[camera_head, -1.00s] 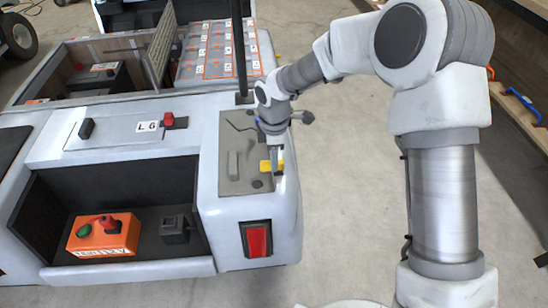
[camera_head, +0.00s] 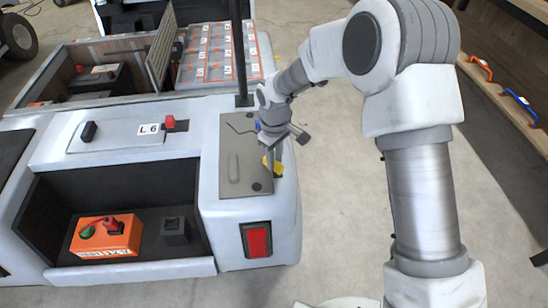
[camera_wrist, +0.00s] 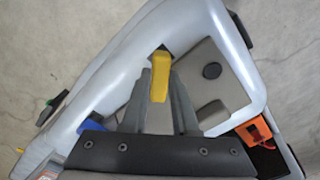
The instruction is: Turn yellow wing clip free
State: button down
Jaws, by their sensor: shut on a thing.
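The yellow wing clip (camera_head: 277,169) sits at the right edge of a grey panel (camera_head: 231,183) on the cart's corner. My gripper (camera_head: 273,158) points down at it from above and is shut on it. In the wrist view the yellow clip (camera_wrist: 160,76) shows between the ends of my grey fingers (camera_wrist: 160,98). Its lower part is hidden by the fingers, so I cannot tell whether it is still engaged. A small blue part (camera_head: 257,125) shows behind my wrist, and blue also shows at the left in the wrist view (camera_wrist: 95,124).
The panel has a raised grip (camera_head: 233,167) and a dark round knob (camera_head: 257,187). A black post (camera_head: 241,60) rises behind it. An orange box (camera_head: 106,237) sits in the cart's open bay at left. Floor right of the cart is clear.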

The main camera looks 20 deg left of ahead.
aim_at(277, 161)
jog(key=m, duration=0.4)
jog(key=shift+w+d+m+p, duration=0.1)
jog(key=shift+w+m+p, duration=0.1)
jog(key=shift+m+p, duration=0.15)
jog(key=shift+w+d+m+p, duration=0.15)
jog(key=shift+m+p, duration=0.15)
jog(key=shift+m, duration=1.55)
jog(key=c, duration=0.7)
grip_release()
notch_tip(277, 161, up, 17)
jog(key=p, duration=0.4)
jog(key=shift+r, duration=0.2)
